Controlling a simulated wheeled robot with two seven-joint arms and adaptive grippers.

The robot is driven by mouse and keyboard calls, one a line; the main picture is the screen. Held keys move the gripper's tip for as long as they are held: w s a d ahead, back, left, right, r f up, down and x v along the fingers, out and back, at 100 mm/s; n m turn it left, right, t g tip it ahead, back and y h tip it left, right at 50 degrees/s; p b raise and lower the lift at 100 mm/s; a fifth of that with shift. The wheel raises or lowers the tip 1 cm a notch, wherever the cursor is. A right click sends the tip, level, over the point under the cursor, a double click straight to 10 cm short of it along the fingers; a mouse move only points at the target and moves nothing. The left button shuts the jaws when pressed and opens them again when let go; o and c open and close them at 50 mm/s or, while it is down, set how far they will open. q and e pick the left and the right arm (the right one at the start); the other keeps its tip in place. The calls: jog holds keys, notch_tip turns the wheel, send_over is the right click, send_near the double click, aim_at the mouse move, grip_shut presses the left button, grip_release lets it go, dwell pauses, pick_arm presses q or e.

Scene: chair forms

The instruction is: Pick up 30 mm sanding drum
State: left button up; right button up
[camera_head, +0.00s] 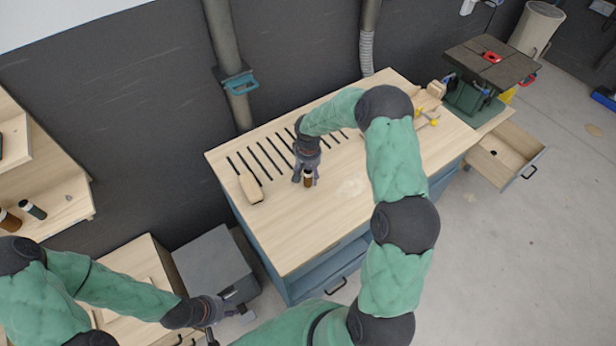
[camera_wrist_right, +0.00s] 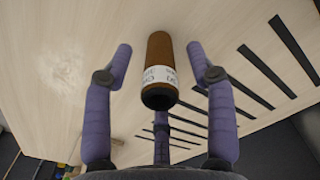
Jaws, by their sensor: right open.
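The sanding drum (camera_head: 308,180) is a small brown cylinder with a white printed label and a dark end. It stands on the wooden bench top, near the slots. In the right wrist view the drum (camera_wrist_right: 159,72) lies between the fingers of my right gripper (camera_wrist_right: 162,62). The fingers are spread, with a visible gap on each side of the drum. In the head view my right gripper (camera_head: 306,174) is over the drum and partly hides it. My left gripper (camera_head: 212,318) is low at the left, away from the bench; its fingers are too small to read.
The bench top (camera_head: 300,240) has a row of dark slots along its back and a wooden block (camera_head: 250,188) at left. A green machine (camera_head: 485,75) and an open drawer (camera_head: 503,160) are at right. The bench front is clear.

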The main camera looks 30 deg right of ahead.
aim_at(308, 179)
jog(key=shift+f, duration=1.8)
grip_shut()
jog(key=shift+r, duration=0.15)
